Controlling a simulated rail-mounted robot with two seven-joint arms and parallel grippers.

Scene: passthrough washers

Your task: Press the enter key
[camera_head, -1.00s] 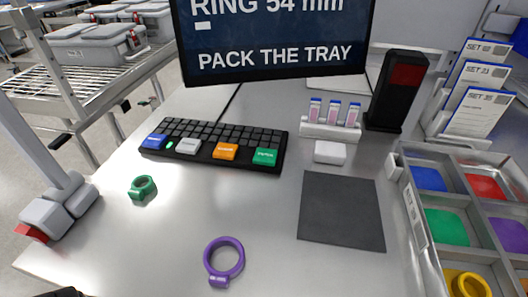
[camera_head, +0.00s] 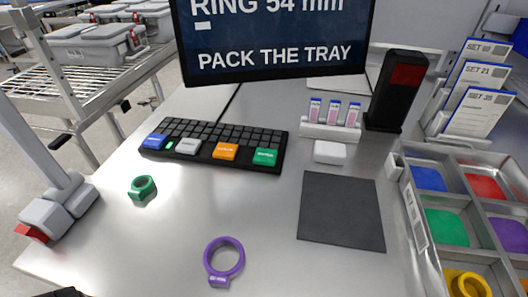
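A black keyboard (camera_head: 222,133) lies at the back left of the steel table, below the screen. Along its front edge are large coloured keys: a blue key (camera_head: 154,141), a light grey key (camera_head: 188,147), an orange key (camera_head: 226,151) and a green key (camera_head: 266,156). Their labels are too small to read surely, so I cannot tell which is enter. A small green light glows between the blue and grey keys.
The screen (camera_head: 275,40) reads "RING 54 mm" and "PACK THE TRAY". A green ring (camera_head: 143,187) and a purple ring (camera_head: 224,261) lie before the keyboard. A dark mat (camera_head: 341,211), vial rack (camera_head: 331,131) and compartment tray (camera_head: 413,215) are to the right. Space above the keyboard is clear.

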